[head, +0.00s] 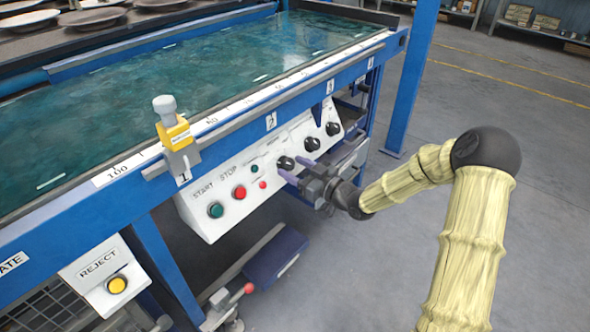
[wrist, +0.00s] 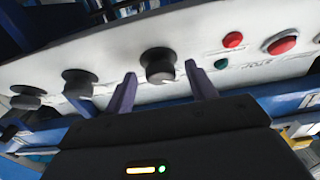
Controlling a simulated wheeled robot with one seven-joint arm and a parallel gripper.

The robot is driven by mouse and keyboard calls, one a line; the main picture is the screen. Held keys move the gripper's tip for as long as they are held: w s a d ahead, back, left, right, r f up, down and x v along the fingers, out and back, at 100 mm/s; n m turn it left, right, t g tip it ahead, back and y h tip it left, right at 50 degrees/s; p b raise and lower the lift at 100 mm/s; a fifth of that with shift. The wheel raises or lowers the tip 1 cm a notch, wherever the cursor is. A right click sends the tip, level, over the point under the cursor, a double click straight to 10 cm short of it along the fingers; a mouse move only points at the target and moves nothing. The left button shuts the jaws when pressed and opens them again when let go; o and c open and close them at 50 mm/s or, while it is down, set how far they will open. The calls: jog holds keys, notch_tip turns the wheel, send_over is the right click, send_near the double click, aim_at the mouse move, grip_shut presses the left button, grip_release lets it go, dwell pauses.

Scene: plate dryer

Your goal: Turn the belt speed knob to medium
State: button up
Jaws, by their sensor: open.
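The white control panel (head: 237,199) is on the front of the blue machine frame. It carries a row of three black knobs: the left knob (head: 285,163), the middle knob (head: 312,144) and the right knob (head: 333,129). I cannot read which one is the belt speed knob or its setting. My gripper (head: 299,172) is at the left knob, with its purple fingers pointing at the panel. In the wrist view my gripper (wrist: 162,88) is open, with one finger on each side of that knob (wrist: 158,66), apart from it. The other two knobs (wrist: 79,83) show to its left there.
Green START (head: 215,210) and red STOP (head: 240,192) buttons, with small green and red lamps, sit beside the left knob. A yellow and grey clamp (head: 178,140) stands on the rail above. A REJECT box (head: 105,281) is lower left. Open floor lies to the right.

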jog(key=c, duration=1)
jog(key=shift+r+m+p, duration=0.1)
jog(key=shift+m+p, duration=0.3)
jog(key=m+h+p, duration=0.1)
jog(key=m+t+p, duration=0.1)
jog(key=m, duration=0.1)
jog(key=m+t+h+p, duration=0.1)
jog(key=m+p, duration=0.1)
jog(key=shift+s+a+r+h, duration=0.2)
jog(key=shift+s+h, duration=0.05)
jog(key=shift+h, duration=0.05)
jog(key=m+t+h+p, duration=0.1)
jog(key=m+h+p, duration=0.1)
jog(key=m+p, duration=0.1)
jog(key=shift+a+m, duration=0.1)
jog(key=shift+m, duration=0.5)
jog(key=shift+s+f+m+h+p, duration=0.1)
jog(key=shift+m+h+p, duration=0.3)
jog(key=shift+m+p, duration=0.3)
jog(key=o, duration=1)
